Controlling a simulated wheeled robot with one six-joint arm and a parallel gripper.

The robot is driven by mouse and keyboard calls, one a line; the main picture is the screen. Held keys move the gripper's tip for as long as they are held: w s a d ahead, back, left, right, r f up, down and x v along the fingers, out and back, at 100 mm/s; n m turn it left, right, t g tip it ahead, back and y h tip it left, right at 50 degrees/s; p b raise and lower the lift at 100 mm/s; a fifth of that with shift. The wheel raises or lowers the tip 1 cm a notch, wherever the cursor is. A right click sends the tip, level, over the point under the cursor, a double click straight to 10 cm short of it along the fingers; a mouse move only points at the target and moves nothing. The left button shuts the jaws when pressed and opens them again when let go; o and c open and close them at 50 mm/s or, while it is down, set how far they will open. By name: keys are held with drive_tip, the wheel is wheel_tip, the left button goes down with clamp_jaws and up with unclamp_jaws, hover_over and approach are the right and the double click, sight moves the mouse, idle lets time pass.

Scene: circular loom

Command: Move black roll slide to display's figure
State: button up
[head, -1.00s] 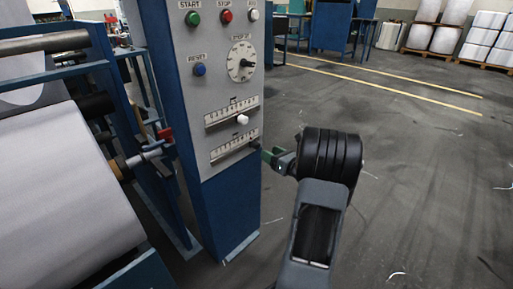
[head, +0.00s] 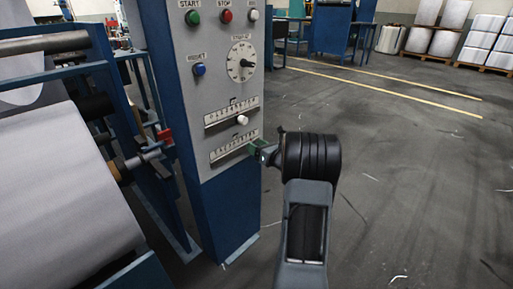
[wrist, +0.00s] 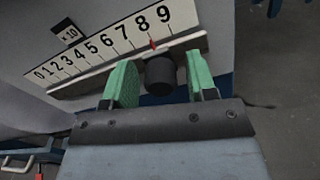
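The black roll slide's knob (wrist: 160,75) sits on a slotted rail below a scale plate (wrist: 100,48) numbered 0 to 9 in the wrist view. A small red pointer (wrist: 153,43) above the knob stands near the 8 mark. My gripper (wrist: 160,82) is open, its green fingers on either side of the knob with a narrow gap each side. In the head view my gripper (head: 257,149) is at the right end of the panel's lower scale (head: 232,148), hiding the knob. A small dark plate (wrist: 68,32) seems to read x10. I cannot make out a display's figure.
The blue control cabinet (head: 229,222) also carries a white-knobbed slide (head: 242,120), a dial (head: 241,61), a blue button (head: 199,70), and start (head: 193,18) and stop (head: 225,16) buttons.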

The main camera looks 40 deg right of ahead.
clamp_jaws()
idle(0.4)
